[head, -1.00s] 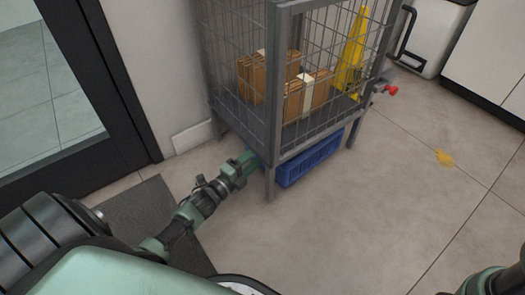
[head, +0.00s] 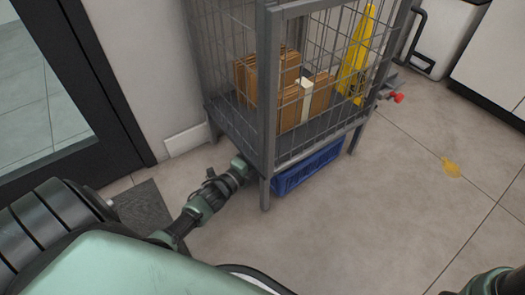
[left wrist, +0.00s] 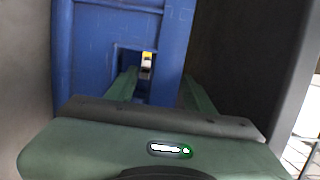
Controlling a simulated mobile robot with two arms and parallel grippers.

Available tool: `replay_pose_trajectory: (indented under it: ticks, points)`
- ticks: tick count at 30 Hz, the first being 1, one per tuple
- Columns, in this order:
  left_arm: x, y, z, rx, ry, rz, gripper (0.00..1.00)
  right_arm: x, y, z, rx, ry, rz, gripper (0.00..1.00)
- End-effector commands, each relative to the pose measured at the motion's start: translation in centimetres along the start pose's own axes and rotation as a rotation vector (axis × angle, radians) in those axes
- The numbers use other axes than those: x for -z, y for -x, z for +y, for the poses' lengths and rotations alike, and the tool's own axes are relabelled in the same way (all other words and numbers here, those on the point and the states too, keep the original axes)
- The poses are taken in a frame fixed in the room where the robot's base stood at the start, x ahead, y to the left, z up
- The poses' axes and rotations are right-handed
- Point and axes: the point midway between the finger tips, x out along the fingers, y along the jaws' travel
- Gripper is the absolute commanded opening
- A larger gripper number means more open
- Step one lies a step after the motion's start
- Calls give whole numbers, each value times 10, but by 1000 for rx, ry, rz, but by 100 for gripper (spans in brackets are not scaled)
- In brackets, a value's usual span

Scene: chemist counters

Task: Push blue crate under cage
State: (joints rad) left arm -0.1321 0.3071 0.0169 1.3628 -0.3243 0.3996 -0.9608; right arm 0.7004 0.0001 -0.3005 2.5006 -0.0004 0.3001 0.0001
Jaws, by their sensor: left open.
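The blue crate (head: 308,168) is on the floor, partly under the wire cage (head: 215,108). Its long side shows below the cage's front edge; the rest is hidden by the cage. My left gripper reaches in low beneath the cage, and the cage's edge and front leg hide its fingertips in the head view. In the left wrist view, my open left gripper (left wrist: 160,88) faces the blue wall of the crate (left wrist: 175,22), with a square opening between the fingers. The fingertips are at or very near the wall; contact is unclear. My right gripper is out of view.
Cardboard boxes (head: 305,103) and a yellow object (head: 357,50) are inside the cage. A red knob (head: 398,97) sticks out at its right. A dark mat (head: 143,211) and a door frame are on the left. The floor at right is clear, except for a yellow patch (head: 451,167).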

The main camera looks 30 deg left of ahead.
Motion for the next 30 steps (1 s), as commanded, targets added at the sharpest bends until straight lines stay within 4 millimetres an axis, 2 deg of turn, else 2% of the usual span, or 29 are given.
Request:
replay_pose_trajectory:
  ticks: [11, 15, 17, 30]
  points:
    - [2, 0, 0, 0, 0, -2, 53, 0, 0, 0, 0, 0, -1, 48]
    - [2, 0, 0, 0, 0, -2, 14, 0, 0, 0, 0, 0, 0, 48]
    - [2, 0, 0, 0, 0, -2, 0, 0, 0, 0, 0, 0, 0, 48]
    - [2, 0, 0, -1, -1, -2, 0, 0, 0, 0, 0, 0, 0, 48]
